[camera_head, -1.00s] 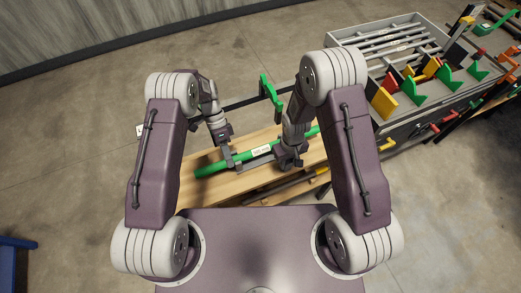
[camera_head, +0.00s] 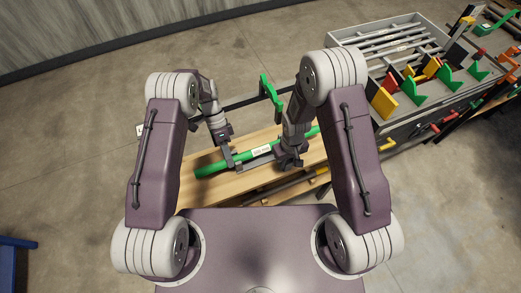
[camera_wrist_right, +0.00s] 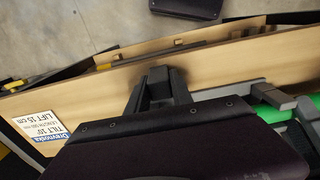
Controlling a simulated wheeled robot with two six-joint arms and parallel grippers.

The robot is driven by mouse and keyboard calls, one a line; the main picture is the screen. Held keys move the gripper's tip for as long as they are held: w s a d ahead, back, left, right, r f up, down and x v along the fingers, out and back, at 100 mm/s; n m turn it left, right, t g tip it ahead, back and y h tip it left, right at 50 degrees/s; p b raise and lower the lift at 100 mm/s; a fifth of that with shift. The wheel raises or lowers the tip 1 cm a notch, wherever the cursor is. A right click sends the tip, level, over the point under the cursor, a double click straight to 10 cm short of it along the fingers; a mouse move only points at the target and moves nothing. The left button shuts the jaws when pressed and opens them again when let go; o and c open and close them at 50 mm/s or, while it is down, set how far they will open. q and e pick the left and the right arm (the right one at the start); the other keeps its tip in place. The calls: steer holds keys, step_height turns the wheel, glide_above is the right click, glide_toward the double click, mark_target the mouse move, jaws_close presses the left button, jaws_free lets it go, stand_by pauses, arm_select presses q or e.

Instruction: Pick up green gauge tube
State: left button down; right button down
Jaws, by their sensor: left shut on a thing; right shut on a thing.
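The green gauge tube (camera_head: 210,170) lies lengthwise over the wooden bench (camera_head: 240,188) in the head view, with a white label (camera_head: 261,150) near its middle. My left gripper (camera_head: 231,160) is shut on the tube left of the label. My right gripper (camera_head: 288,160) is shut on it right of the label, and the arm hides part of the tube there. In the right wrist view a short piece of the green tube (camera_wrist_right: 272,113) shows at the right. I cannot tell whether the tube touches the bench.
A green bracket (camera_head: 270,92) stands on a dark rail behind the bench. A grey cabinet (camera_head: 392,126) with metal rods and coloured wedges stands at the right. A white label (camera_wrist_right: 40,127) shows on the bench in the right wrist view. A blue object (camera_head: 14,255) is at lower left.

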steer(key=c, duration=1.1)
jaws_free()
arm_select(q)
step_height(320, 180, up, 10)
arm_select(e)
steer(key=shift+o, duration=0.2)
steer(key=shift+r, duration=0.1)
step_height(320, 180, up, 12)
